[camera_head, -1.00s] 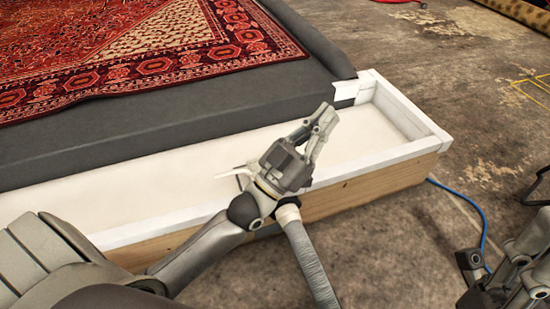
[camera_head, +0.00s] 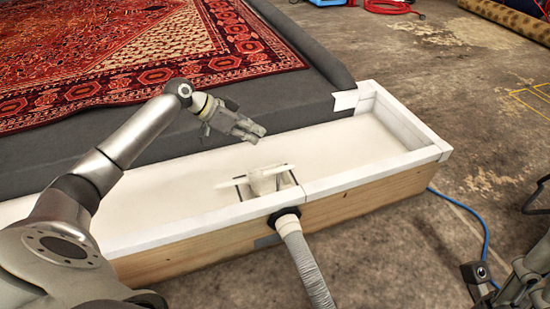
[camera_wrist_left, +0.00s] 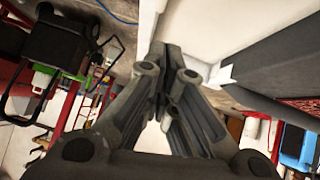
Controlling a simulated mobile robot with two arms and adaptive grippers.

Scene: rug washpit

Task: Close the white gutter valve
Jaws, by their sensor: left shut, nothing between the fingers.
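The white gutter valve (camera_head: 262,181) sits inside the white gutter (camera_head: 375,150), against its front wall, where the grey hose (camera_head: 300,258) joins from outside. A thin white bar, which looks like its handle, lies across it roughly along the gutter's length. My left gripper (camera_head: 258,134) is above the gutter, behind and above the valve and apart from it. Its fingers are shut and empty; they also show closed together in the left wrist view (camera_wrist_left: 165,60). Part of my right gripper (camera_head: 525,280) shows at the lower right edge; its fingers are not clear.
A red patterned rug (camera_head: 130,50) lies on the dark grey platform (camera_head: 300,95) behind the gutter. The gutter's front has a wooden face (camera_head: 380,195). A blue cable (camera_head: 470,215) lies on the bare concrete floor at right.

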